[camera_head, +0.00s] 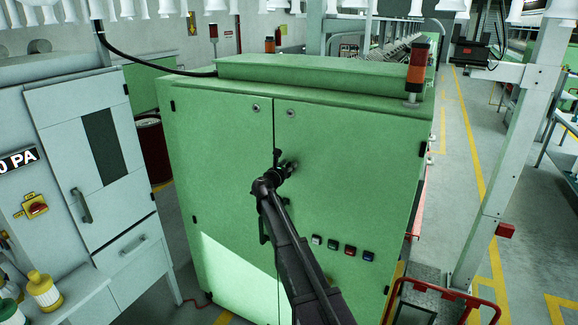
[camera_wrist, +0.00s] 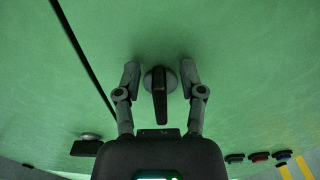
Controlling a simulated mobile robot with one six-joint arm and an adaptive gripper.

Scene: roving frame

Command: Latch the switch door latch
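The switch door latch (camera_wrist: 159,85) is a round grey base with a black lever, on the green cabinet door (camera_head: 340,190). In the wrist view its lever points down the picture, roughly vertical. My gripper (camera_wrist: 160,73) is open, one finger on each side of the latch, with a visible gap on both sides. In the head view my gripper (camera_head: 283,165) is at the right door, just right of the seam, and mostly hides the latch. I cannot tell how deep the fingers reach around the lever.
Several push buttons (camera_head: 342,247) sit low on the right door. A dark fitting (camera_wrist: 87,146) lies left of the seam. A red and orange signal light (camera_head: 417,66) stands on the cabinet top. A grey cabinet (camera_head: 90,150) stands left; a pale post (camera_head: 513,140) stands right.

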